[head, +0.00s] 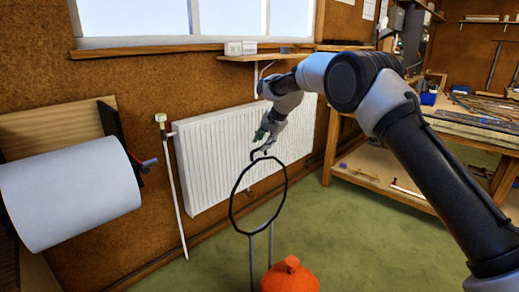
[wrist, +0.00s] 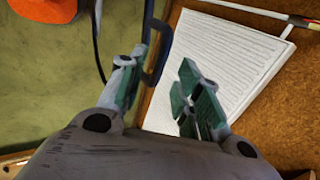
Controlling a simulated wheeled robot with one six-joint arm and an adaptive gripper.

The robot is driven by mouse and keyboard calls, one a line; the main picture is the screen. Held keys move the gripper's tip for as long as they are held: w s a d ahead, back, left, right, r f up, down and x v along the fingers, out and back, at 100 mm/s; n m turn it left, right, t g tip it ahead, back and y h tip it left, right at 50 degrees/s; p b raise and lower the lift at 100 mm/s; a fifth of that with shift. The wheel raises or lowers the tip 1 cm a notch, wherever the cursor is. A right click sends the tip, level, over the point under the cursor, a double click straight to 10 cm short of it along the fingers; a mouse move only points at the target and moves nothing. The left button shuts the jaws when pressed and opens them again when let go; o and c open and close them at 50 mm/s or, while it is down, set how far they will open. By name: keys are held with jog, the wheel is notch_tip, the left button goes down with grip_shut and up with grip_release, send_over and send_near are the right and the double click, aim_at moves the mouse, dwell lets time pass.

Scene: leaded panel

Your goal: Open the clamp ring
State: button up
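The clamp ring (head: 231,205) is a thin dark hoop standing upright on two grey rods in the head view. A small dark bent lever (head: 253,154) sits at its top, just under my gripper (head: 270,132). In the wrist view my gripper (wrist: 162,90) has its two green-padded fingers apart with a wide gap. A dark blue-grey loop (wrist: 163,55), which looks like the lever, is close to the left finger, at the gap's left side; I cannot tell whether they touch. Part of the ring shows as a thin dark curve (wrist: 97,45) at upper left.
An orange rounded object (head: 290,277) is at the foot of the rods. A white radiator (head: 215,150) is on the wall behind the ring. A large white roll (head: 70,200) is at left, and a workbench (head: 390,180) at right. Green floor is open between.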

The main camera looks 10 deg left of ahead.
jog(key=v, duration=0.6)
jog(key=shift+s+d+r, duration=0.15)
jog(key=shift+r, duration=0.15)
jog(key=s+d+f+n+g+h, duration=0.2)
jog(key=s+d+f+n, duration=0.4)
jog(key=s+d, duration=0.1)
jog(key=s+d+r+t+h, duration=0.1)
jog(key=s+d+r, duration=0.3)
jog(key=s+d, duration=0.9)
jog(key=s+d+r+t+h, duration=0.1)
jog(key=s+d+r, duration=0.4)
jog(key=s+d, duration=0.8)
jog(key=s+d+r+n, duration=0.1)
jog(key=s+d+r, duration=0.4)
jog(key=s+d, duration=0.8)
jog(key=s, duration=0.3)
jog(key=shift+s+d+t+h, duration=0.25)
jog(key=shift+s+t+h, duration=0.05)
jog(key=shift+t+h, duration=0.1)
